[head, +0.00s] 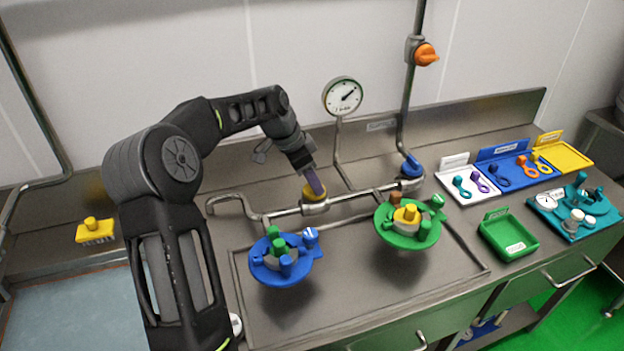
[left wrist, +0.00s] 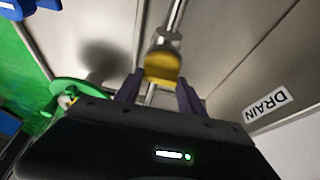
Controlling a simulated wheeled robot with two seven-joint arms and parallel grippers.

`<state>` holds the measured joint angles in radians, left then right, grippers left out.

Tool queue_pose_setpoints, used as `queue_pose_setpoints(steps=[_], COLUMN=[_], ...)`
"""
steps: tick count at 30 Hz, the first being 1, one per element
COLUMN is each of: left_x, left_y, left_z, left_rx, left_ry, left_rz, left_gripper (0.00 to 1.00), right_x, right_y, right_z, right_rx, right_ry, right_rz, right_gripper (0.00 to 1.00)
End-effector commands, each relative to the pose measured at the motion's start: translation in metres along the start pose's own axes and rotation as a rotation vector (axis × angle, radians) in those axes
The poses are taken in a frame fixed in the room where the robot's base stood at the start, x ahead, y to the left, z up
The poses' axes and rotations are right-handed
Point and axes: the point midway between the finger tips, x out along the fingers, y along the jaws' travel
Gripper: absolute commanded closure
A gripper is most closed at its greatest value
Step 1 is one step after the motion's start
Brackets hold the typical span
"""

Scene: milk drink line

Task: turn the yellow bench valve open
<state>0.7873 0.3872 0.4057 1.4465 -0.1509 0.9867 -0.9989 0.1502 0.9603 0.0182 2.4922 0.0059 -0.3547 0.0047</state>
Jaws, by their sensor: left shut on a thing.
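The yellow bench valve (head: 314,196) sits on the steel pipe along the back of the bench. It also shows in the left wrist view (left wrist: 162,67), between the two dark purple fingers. My left gripper (head: 315,185) reaches down onto it from above and is shut on its yellow handle. The fingers hide part of the handle, so its exact turn angle is hard to tell. My right gripper is in neither view.
A blue valve (head: 411,165) and a gauge (head: 343,96) stand along the pipework. A blue dish (head: 268,268) and a green dish (head: 420,236) with fittings stand in front. Trays (head: 510,248) fill the right. A yellow brush (head: 95,231) is at left.

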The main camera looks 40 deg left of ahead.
Motion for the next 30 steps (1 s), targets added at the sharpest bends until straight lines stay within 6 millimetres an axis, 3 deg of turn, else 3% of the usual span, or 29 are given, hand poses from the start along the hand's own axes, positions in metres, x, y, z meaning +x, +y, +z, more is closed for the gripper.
queue_pose_setpoints(steps=[11,30], left_x=[0.003,0.003], left_y=[0.002,0.005], left_z=[0.000,-0.003], left_rx=[-0.199,-0.748], left_ry=[0.002,0.004], left_rz=[-0.087,-0.315], left_gripper=[0.94,0.94], right_x=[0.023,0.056], right_y=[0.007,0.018], right_z=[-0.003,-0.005], right_rx=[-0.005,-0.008], right_ry=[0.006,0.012], right_rz=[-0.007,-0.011], right_gripper=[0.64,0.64])
